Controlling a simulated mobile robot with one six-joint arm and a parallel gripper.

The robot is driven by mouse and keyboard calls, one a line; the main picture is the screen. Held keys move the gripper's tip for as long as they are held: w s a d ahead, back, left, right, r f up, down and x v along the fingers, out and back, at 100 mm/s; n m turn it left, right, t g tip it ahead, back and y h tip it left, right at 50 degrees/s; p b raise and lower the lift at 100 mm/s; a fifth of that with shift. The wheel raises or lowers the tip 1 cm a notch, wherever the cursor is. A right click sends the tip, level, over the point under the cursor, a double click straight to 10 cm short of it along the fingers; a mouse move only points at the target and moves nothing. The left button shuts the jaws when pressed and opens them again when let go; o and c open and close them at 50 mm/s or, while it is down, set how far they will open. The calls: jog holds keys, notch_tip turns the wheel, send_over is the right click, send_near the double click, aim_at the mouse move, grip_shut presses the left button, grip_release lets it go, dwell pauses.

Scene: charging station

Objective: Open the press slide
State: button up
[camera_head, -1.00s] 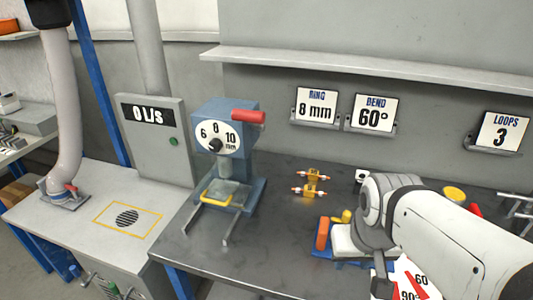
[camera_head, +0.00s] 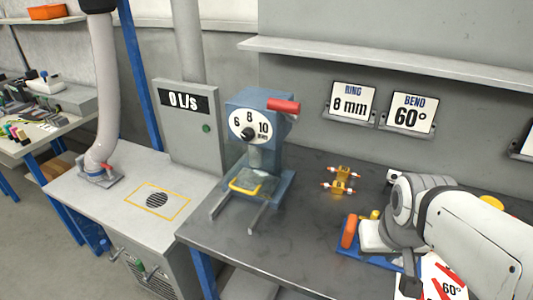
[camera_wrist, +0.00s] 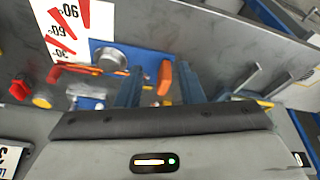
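The blue press (camera_head: 255,125) stands on the dark bench, with a white dial marked 6, 8, 10 mm and a red lever (camera_head: 283,106) at its top right. Its slide has a yellow handle (camera_head: 245,187) at the front, low between two grey rails that reach forward. The slide appears pushed in under the press. My gripper is to the right of the press, well apart from it and mostly hidden behind my arm in the head view. In the wrist view my gripper (camera_wrist: 160,85) points down over the bench, its two dark fingers apart with nothing clearly held.
A blue bending tool with an orange handle (camera_head: 349,231) lies beside my arm; it also shows below my fingers. The bench front near the rails is clear.

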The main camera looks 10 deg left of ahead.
jog(key=w+a+f+n+t+y+b, duration=0.1)
jog(key=w+a+f+n+t+b, duration=0.2)
jog(key=w, duration=0.4)
jog(key=w+a+f+n+t+b, duration=0.2)
jog(key=w+f+n+b, duration=0.15)
jog(key=w+n, duration=0.2)
jog(key=w+a+f+n+t+y+b, duration=0.1)
jog(key=w+a+f+n+t+b, duration=0.2)
jog(key=w, duration=0.4)
jog(key=n+y+b, duration=1.1)
jog(key=n+y, duration=0.1)
jog(key=n, duration=0.5)
send_near(241, 190)
jog(key=w, duration=0.1)
jog(key=w+f, duration=0.1)
jog(key=shift+w+a+f, duration=0.2)
jog(key=shift+w+a, duration=0.1)
jog(key=shift+a, duration=0.05)
jog(key=shift+s+a+n+y, duration=0.1)
jog(key=shift+a+n+y, duration=0.45)
jog(key=shift+a+y, duration=0.05)
jog(key=x, duration=0.7)
jog(key=shift+a+r, duration=0.15)
jog(key=shift+c, duration=0.4)
grip_shut()
